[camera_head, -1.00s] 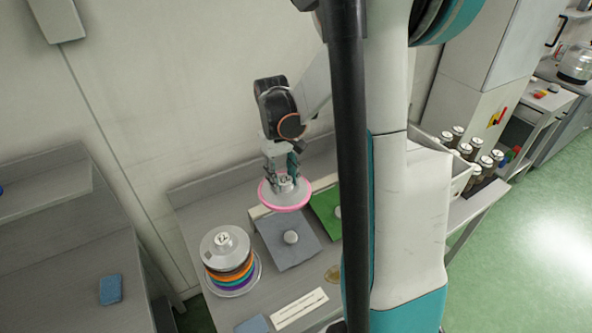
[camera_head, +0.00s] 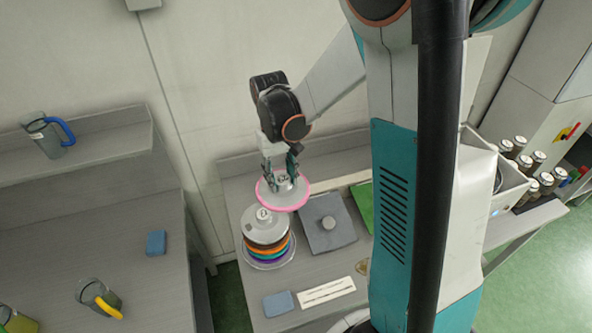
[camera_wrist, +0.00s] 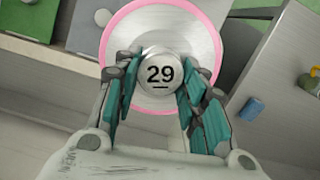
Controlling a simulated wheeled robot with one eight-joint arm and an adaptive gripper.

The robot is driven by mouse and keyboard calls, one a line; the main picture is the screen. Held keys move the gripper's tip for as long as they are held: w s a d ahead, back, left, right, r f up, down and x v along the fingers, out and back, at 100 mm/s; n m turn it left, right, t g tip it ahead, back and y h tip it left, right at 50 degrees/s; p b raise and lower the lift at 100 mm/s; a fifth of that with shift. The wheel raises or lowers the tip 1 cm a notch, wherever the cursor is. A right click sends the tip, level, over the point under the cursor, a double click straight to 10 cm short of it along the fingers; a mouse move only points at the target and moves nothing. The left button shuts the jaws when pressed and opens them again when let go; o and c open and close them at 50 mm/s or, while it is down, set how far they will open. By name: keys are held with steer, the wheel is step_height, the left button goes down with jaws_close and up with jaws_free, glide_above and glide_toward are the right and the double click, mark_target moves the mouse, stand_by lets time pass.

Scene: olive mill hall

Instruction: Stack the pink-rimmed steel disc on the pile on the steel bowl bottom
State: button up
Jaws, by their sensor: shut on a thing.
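The pink-rimmed steel disc (camera_head: 283,198) hangs level in the air. My gripper (camera_head: 280,178) is shut on its knob. In the wrist view the disc (camera_wrist: 200,45) shows its pink rim and a knob marked 29 between my gripper's fingers (camera_wrist: 160,80). The pile (camera_head: 266,238) stands on the table below and slightly left of the disc. It has a grey steel disc with a knob on top and orange, blue and purple rims under it. The steel bowl bottom (camera_head: 270,264) shows as a pale rim under the pile.
A grey square plate with a knob (camera_head: 328,222) lies right of the pile, and a green one (camera_head: 363,205) beyond it. A white label strip (camera_head: 326,291) and a blue sponge (camera_head: 279,303) lie in front. Jugs (camera_head: 47,135) stand on the left table. Brown jars (camera_head: 530,165) stand far right.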

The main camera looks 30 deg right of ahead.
mark_target(260, 192)
steer(key=shift+n, duration=0.3)
steer(key=a, duration=0.3)
steer(key=w+a, duration=0.1)
steer(key=a, duration=0.2)
steer(key=shift+w+a+p, duration=0.1)
steer(key=shift+p, duration=0.25)
step_height(260, 192, down, 4)
steer(key=b, duration=0.3)
steer(key=shift+r, duration=0.1)
steer(key=shift+f+b, duration=0.75)
steer(key=shift+b, duration=0.1)
steer(key=shift+f+n+b, duration=0.3)
steer(key=shift+n+b, duration=0.3)
steer(key=shift+n, duration=0.4)
steer(key=shift+f+b, duration=1.3)
steer(key=shift+f, duration=0.45)
steer(key=o, duration=0.8)
steer(key=shift+c, duration=0.2)
